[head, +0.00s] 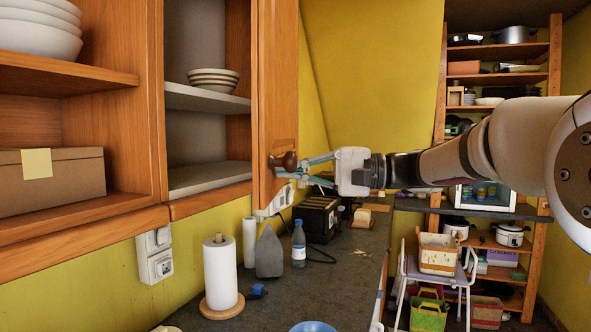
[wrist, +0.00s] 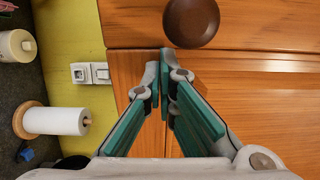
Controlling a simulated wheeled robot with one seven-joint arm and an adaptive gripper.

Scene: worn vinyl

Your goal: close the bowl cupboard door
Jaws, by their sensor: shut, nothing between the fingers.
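The bowl cupboard door (head: 275,95) is wooden and stands open, swung out to the right of its cupboard. It fills much of the wrist view (wrist: 230,90). Its round dark knob (head: 285,161) is near the door's lower edge, and shows at the top of the wrist view (wrist: 191,22). Inside the cupboard, a stack of bowls (head: 213,78) sits on the upper grey shelf. My gripper (head: 277,168) is shut and empty, with its fingertips beside the knob. In the wrist view the tips (wrist: 160,68) lie in front of the door; I cannot tell whether they touch it.
An open shelf on the left holds a cardboard box (head: 55,185) and white bowls (head: 40,30). On the counter below (head: 285,300) stand a paper towel roll (head: 220,275), a bottle (head: 298,244) and a toaster (head: 317,218). A tall shelf rack (head: 555,60) stands behind my arm.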

